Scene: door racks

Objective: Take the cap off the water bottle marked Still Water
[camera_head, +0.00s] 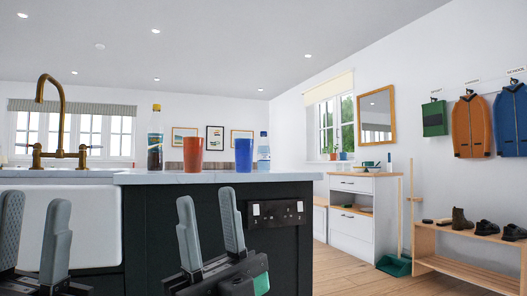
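A clear water bottle (263,152) with a pale label and a bluish cap stands upright near the right end of the counter (215,177). Its label is too small to read. A dark cola-like bottle (155,138) with a yellow cap stands further left on the counter. My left gripper (34,222) is low at the left edge, in front of the sink, with its fingers apart and nothing between them. My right gripper (208,218) is low in front of the dark counter front, with its fingers apart and empty. Both are below the counter top and apart from the bottles.
An orange cup (193,155) and a blue cup (243,155) stand between the two bottles. A brass tap (60,120) rises over the white sink (95,229) at left. A white cabinet (350,230), a green dustpan (394,265) and a shoe bench (470,268) are at right.

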